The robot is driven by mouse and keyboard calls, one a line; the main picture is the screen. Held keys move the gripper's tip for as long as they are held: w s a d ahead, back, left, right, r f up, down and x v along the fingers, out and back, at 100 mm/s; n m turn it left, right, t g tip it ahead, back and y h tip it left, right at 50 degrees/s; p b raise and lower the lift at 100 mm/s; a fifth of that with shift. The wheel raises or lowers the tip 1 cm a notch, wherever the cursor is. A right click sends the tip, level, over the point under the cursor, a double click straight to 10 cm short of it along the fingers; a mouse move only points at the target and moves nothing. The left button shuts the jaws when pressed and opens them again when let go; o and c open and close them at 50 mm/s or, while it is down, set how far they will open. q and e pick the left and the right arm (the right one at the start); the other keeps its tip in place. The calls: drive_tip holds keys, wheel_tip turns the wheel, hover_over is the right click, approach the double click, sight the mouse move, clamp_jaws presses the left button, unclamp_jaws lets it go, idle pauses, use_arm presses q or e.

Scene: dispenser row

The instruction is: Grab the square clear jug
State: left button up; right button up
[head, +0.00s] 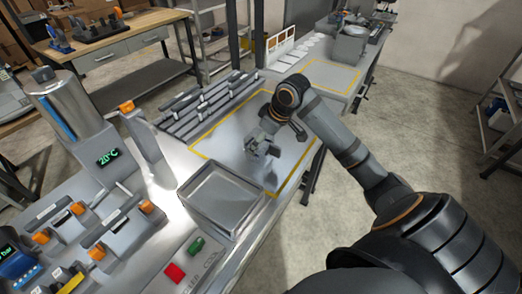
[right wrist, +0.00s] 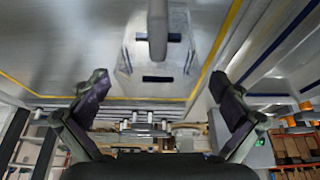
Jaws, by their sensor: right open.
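The square clear jug (right wrist: 178,60) shows in the upper middle of the right wrist view as a see-through, squarish body with a grey upright handle (right wrist: 157,30). It stands over the grey worktop marked with a yellow line. My right gripper (right wrist: 158,84) is open, with its two fingers spread wide to either side below the jug and apart from it. In the head view my right gripper (head: 262,147) hangs over the yellow-outlined area of the bench, and I cannot make out the jug clearly there. My left gripper is not in view.
A shallow metal tray (head: 183,193) sits in front of the outlined area. A dispenser tower (head: 75,125) with a 20°C display and orange-knobbed units stand at the left. A slatted rack (head: 205,105) lies behind. The outlined worktop looks mostly clear.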

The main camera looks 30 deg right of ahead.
drive_tip(key=x, duration=0.4)
drive_tip(key=shift+w, duration=0.25)
drive_tip(key=shift+w+f, duration=0.15)
drive_tip(key=shift+f, duration=0.15)
drive_tip(key=shift+c, duration=0.8)
drive_tip(key=c, duration=1.1)
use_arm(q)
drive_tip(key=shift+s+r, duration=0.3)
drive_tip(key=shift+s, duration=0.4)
use_arm(e)
drive_tip(key=shift+r, duration=0.1)
drive_tip(key=shift+r, duration=0.1)
